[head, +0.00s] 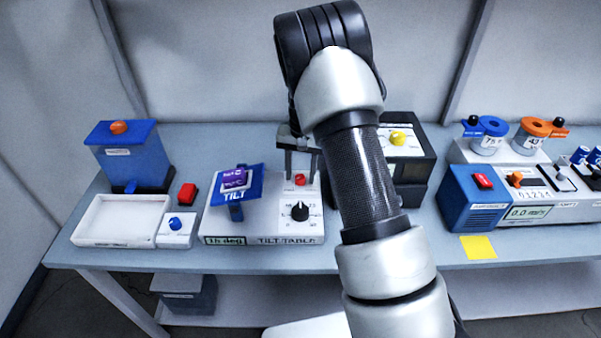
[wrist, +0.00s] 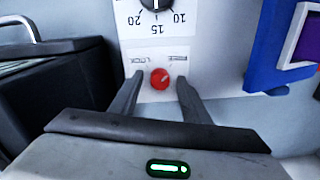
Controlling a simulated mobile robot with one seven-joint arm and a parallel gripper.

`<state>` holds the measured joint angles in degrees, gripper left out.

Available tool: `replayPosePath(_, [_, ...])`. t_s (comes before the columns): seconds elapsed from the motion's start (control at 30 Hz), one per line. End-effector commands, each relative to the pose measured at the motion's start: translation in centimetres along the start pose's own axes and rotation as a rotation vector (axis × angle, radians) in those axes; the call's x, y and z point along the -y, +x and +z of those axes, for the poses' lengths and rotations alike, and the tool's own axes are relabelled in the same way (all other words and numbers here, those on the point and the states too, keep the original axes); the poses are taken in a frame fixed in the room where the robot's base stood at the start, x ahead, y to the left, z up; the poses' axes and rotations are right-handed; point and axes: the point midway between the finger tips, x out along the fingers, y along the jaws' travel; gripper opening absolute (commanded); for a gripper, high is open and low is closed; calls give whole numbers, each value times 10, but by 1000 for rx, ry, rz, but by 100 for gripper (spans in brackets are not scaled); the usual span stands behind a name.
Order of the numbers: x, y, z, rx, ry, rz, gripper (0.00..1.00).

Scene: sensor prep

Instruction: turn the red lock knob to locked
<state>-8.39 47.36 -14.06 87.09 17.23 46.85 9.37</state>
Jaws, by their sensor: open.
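The red lock knob (head: 300,179) sits on the upper right of the white tilt table box (head: 262,238). In the wrist view the red knob (wrist: 160,78) lies between two small labels; the left one reads LOCK, upside down. The knob's exact pointing is too small to tell. My gripper (head: 301,174) is pointing down above the knob. In the wrist view my gripper (wrist: 160,82) is open, with one finger on each side of the knob and a visible gap to it on both sides. My arm hides part of the area right of the box.
A black dial (head: 299,212) sits just in front of the knob. The tilted blue platform (head: 222,197) with purple pieces is to its left. A black box with a yellow knob (head: 397,138) stands at the right, behind my arm. A white tray (head: 95,240) is far left.

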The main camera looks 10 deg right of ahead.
Motion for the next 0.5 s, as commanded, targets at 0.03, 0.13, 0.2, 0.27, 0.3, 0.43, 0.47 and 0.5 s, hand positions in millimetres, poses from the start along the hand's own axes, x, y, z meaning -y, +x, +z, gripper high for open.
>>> replayPosePath(0.03, [0, 1, 0, 0, 0, 0, 43])
replayPosePath(0.13, [0, 2, 0, 0, 0, 0, 43])
replayPosePath(0.2, [0, 1, 0, 0, 0, 0, 43])
replayPosePath(0.27, [0, 1, 0, 0, 0, 0, 43])
replayPosePath(0.3, [0, 1, 0, 0, 0, 0, 36])
replayPosePath(0.43, [0, 1, 0, 0, -1, 0, 14])
replayPosePath(0.47, [0, 1, 0, 0, -1, 0, 9])
replayPosePath(0.5, [0, 1, 0, 0, -1, 0, 2])
